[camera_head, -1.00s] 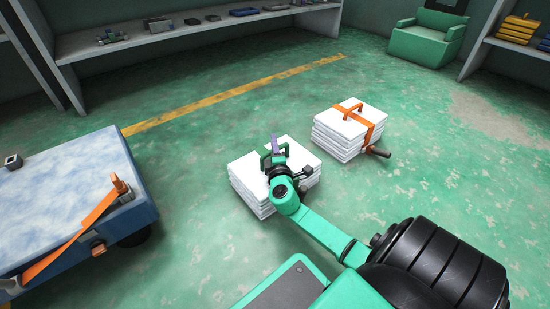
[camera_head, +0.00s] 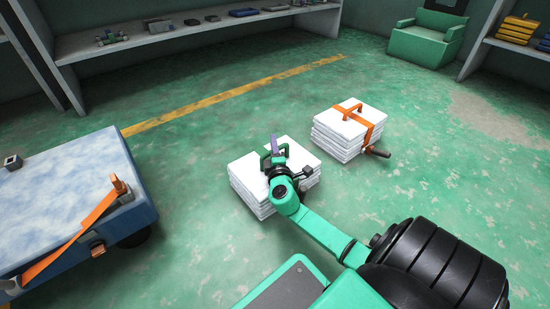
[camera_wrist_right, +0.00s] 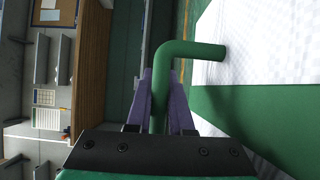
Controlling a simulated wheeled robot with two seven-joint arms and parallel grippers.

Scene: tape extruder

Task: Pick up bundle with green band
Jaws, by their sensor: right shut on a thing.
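The white stacked bundle with the green band (camera_head: 247,177) sits on the floor near the picture's middle. My right arm and gripper cover much of its top in the head view. In the right wrist view, the green band (camera_wrist_right: 245,118) crosses the white sheets, and a green bent handle (camera_wrist_right: 190,50) stands out from it. My right gripper (camera_head: 275,148) is over the bundle. Its purple fingers (camera_wrist_right: 161,95) are shut around the green handle in the wrist view. My left gripper is not in view.
A second white bundle with an orange band (camera_head: 328,133) stands on the floor to the right. A blue-white block with an orange strap (camera_head: 70,190) is at the left. Shelves (camera_head: 190,35) line the back, and a green chair-like bin (camera_head: 425,43) is at the back right. The floor between is clear.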

